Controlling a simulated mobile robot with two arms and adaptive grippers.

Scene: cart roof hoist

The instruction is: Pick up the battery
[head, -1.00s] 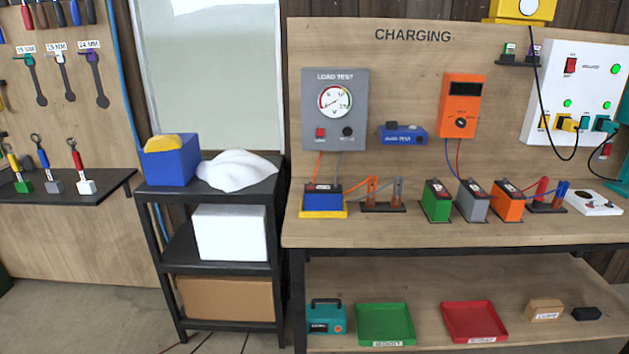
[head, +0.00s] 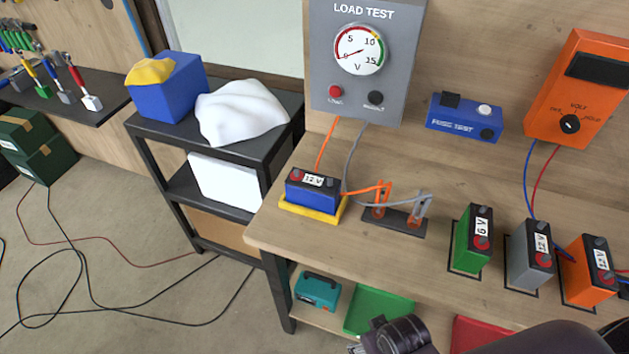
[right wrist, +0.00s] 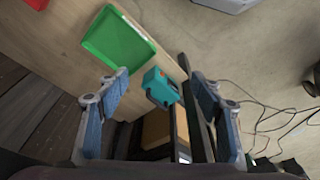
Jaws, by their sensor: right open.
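A blue battery (head: 312,188) labelled 12 V sits on a yellow tray at the bench's left end. To its right stand a green 6 V battery (head: 472,238), a grey 12 V battery (head: 529,252) and an orange 12 V battery (head: 588,268), each on a black-edged spot. Parts of my right arm show at the bottom of the head view, in front of the bench; its fingers are out of frame there. In the right wrist view my right gripper (right wrist: 158,78) is open and empty, with a teal box (right wrist: 160,88) beyond its fingers. My left gripper is not in view.
A grey load tester (head: 366,60), a blue fuse tester (head: 464,118) and an orange meter (head: 578,85) are behind the batteries. Clip posts (head: 394,219) stand beside the blue battery. A black shelf cart (head: 270,140) adjoins the bench. The green tray (head: 378,310) is below; cables cross the floor.

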